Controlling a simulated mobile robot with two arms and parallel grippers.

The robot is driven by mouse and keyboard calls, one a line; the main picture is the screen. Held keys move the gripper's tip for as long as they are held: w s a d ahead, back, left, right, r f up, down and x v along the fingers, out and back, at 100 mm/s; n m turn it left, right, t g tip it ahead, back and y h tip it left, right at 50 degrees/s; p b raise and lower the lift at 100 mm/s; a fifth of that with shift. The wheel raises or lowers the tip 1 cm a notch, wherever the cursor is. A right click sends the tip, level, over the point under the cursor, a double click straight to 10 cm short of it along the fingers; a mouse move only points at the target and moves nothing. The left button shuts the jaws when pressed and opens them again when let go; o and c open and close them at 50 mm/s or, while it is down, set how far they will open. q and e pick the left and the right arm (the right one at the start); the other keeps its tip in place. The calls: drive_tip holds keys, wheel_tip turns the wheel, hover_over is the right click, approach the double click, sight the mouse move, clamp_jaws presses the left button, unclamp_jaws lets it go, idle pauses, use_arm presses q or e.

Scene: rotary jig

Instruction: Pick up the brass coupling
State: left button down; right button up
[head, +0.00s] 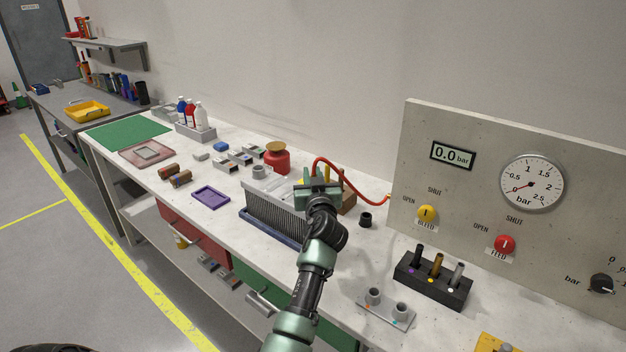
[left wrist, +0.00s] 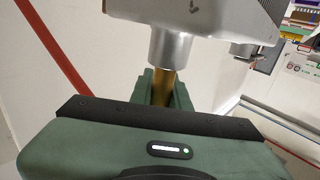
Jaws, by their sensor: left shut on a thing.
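My left gripper (head: 318,186) is at the back of the grey finned block (head: 275,217) on the bench. In the left wrist view its green fingers (left wrist: 160,88) are shut on a brass cylinder, which I take as the brass coupling (left wrist: 161,83). The coupling sits directly below a silver cylindrical fitting (left wrist: 170,50) and seems to meet it; I cannot tell whether they are joined. In the head view the gripper hides the coupling. My right gripper is not in view.
A red hose (head: 350,184) curves behind the gripper to the gauge panel (head: 465,165). A black holder (head: 433,284) with three rods and a grey plate with two cups (head: 387,308) stand to the right. A red pot (head: 277,161) and a purple tray (head: 210,197) lie left.

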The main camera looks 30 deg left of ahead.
use_arm(q)
wheel_tip(320, 180, up, 20)
drive_tip(key=b, duration=0.1)
drive_tip(key=s+d+f+m+t+h, duration=0.25)
drive_tip(key=s+d+f, duration=0.25)
drive_tip(key=d+f, duration=0.3)
drive_tip(key=s+d+f+m+t+h, duration=0.15)
drive_tip(key=s+d+f+h, duration=0.35)
drive_tip(key=f, duration=0.5)
drive_tip(key=s+d+f+m+h, duration=0.2)
drive_tip(key=s+d+f, duration=0.1)
drive_tip(key=s+d, duration=0.35)
drive_tip(key=s+d+f+m+h, duration=0.2)
drive_tip(key=s+d+f, duration=0.1)
drive_tip(key=s+d, duration=0.4)
drive_tip(key=w+a+r+n+g+y, duration=0.1)
drive_tip(key=w+a+r+n+y, duration=0.2)
drive_tip(key=w+a, duration=0.45)
drive_tip(key=w+a+r+n+y, duration=0.1)
drive_tip(key=w+a+r+y, duration=0.35)
drive_tip(key=w+a, duration=0.35)
drive_tip(key=w+a+r+n+g+y, duration=0.1)
drive_tip(key=w+a+r, duration=0.3)
drive_tip(key=r, duration=0.4)
drive_tip(key=w+a+r+n+g+y, duration=0.2)
drive_tip(key=w+a+r+n+y, duration=0.1)
drive_tip(key=a+r, duration=0.4)
drive_tip(key=shift+w+r, duration=0.5)
drive_tip(key=shift+r, duration=0.15)
